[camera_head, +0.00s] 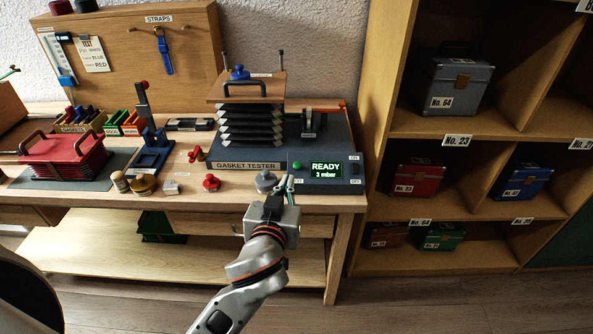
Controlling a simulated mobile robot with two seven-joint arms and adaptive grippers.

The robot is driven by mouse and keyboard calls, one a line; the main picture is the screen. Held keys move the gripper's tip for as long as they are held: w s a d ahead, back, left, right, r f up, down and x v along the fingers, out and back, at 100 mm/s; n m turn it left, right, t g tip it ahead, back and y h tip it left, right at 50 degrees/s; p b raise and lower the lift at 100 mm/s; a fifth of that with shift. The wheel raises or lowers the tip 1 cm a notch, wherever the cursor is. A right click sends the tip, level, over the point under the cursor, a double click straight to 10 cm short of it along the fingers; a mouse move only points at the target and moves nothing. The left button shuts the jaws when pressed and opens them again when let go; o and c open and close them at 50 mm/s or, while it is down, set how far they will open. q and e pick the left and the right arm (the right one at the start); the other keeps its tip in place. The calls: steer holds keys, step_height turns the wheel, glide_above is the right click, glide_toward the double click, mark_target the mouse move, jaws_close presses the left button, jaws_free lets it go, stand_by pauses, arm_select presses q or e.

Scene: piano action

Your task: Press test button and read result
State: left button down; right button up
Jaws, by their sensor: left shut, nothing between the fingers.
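The gasket tester (247,166) stands on the bench, a dark grey base with a black bellows (250,124) under a wooden top plate (247,88) with a black handle. Its control box at the front right has a display (326,170) that reads "READY" and "3 mbar". A round green button or lamp (297,165) sits left of the display; small labels there are too small to read. My left gripper (286,186) is shut and empty, its tips just in front of the box's left end. I cannot tell whether they touch it. My right gripper is not in view.
A grey knob (265,181) and a red knob (211,182) stand left of my gripper. A shelf unit (450,124) with numbered boxes stands close on the right.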

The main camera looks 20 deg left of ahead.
arm_select(q)
steer(key=shift+w, duration=0.1)
glide_toward(297, 166)
steer(key=w+r, duration=0.3)
steer(key=w, duration=0.1)
steer(key=shift+w+a+f, duration=0.25)
steer(key=shift+w+f, duration=0.45)
steer(key=shift+f, duration=0.2)
steer(key=shift+w+a+f, duration=0.3)
steer(key=shift+w+f, duration=0.4)
steer(key=shift+f, duration=0.15)
